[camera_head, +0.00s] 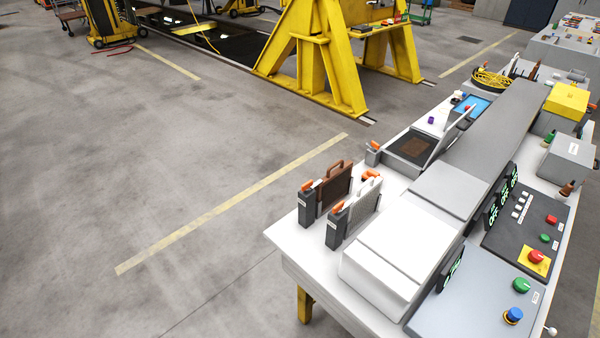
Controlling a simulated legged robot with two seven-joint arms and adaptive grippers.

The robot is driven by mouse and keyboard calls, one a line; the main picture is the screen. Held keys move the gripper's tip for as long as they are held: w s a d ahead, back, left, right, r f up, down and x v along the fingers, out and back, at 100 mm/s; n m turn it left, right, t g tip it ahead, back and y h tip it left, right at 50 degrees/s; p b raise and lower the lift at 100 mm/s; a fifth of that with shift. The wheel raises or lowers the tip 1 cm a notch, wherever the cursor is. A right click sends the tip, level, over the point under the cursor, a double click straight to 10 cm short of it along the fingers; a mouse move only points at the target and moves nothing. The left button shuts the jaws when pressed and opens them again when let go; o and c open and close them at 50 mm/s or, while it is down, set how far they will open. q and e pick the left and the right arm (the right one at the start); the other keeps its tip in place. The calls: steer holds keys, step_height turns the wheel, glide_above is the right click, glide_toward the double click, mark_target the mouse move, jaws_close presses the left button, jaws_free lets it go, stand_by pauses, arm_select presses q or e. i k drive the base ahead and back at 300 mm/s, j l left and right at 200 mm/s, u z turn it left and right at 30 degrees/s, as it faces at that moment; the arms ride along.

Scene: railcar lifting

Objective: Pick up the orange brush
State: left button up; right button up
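Several small orange items show on and around the cases on the white bench (290,262). One orange piece (371,175) is at the top of the light grey case, behind its handle. Other orange pieces sit at the front ends of the brown case (335,190) and the light grey case (362,210). Another orange piece (375,146) is on a small grey block further back. They are too small to tell which is the orange brush. Neither of my grippers is in view.
A white box (390,255) and control panels with buttons (525,225) fill the bench's right side. An open dark case (412,147) stands further back. Yellow steel stands (305,55) rise behind. The grey floor (130,170) at left is clear.

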mark_target(369, 172)
steer(key=i+j+u, duration=0.3)
steer(key=u, duration=0.15)
steer(key=i+j+u, duration=0.15)
steer(key=i+u, duration=0.25)
steer(key=i+j+u, duration=0.1)
steer(key=i+u, duration=0.35)
steer(key=i+l+z, duration=0.15)
steer(key=i+z, duration=0.6)
steer(key=i, duration=0.2)
steer(key=i+j+z, duration=0.2)
steer(key=i+z, duration=0.2)
steer(key=i+j+z, duration=0.4)
steer(key=i+l+z, duration=0.4)
steer(key=i, duration=0.25)
steer(key=i+z, duration=0.4)
steer(key=i, duration=0.25)
steer(key=i+z, duration=0.4)
steer(key=i, duration=0.25)
steer(key=i+z, duration=0.4)
steer(key=i+j+z, duration=0.2)
steer(key=z, duration=0.25)
steer(key=i+j+z, duration=0.25)
steer(key=z, duration=0.15)
